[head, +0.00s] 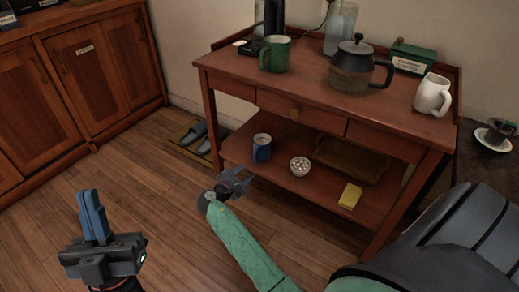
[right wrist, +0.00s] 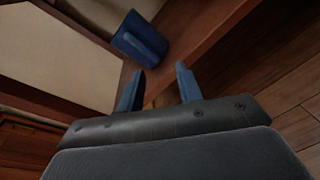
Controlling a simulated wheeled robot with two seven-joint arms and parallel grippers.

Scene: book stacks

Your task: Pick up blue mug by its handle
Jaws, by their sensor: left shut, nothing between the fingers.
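The blue mug (head: 262,148) stands upright on the lower shelf of the wooden side table, near its left end. It also shows in the right wrist view (right wrist: 133,38), where a strip that looks like its handle faces my fingers. My right gripper (head: 238,176) is just in front of the shelf, nearer and to the left of the mug. In the right wrist view its fingers (right wrist: 159,70) are apart and empty, with the mug beyond them, not touching. My left gripper (head: 90,195) is shut and empty at the lower left, far from the table.
On the lower shelf (head: 258,176) are a white bowl (head: 300,167), a brown tray (head: 350,160) and a yellow item (head: 350,196). The table top (head: 310,85) above holds a green mug (head: 275,54), a teapot (head: 352,68) and a white mug (head: 433,95). Floor left of the table is mostly clear.

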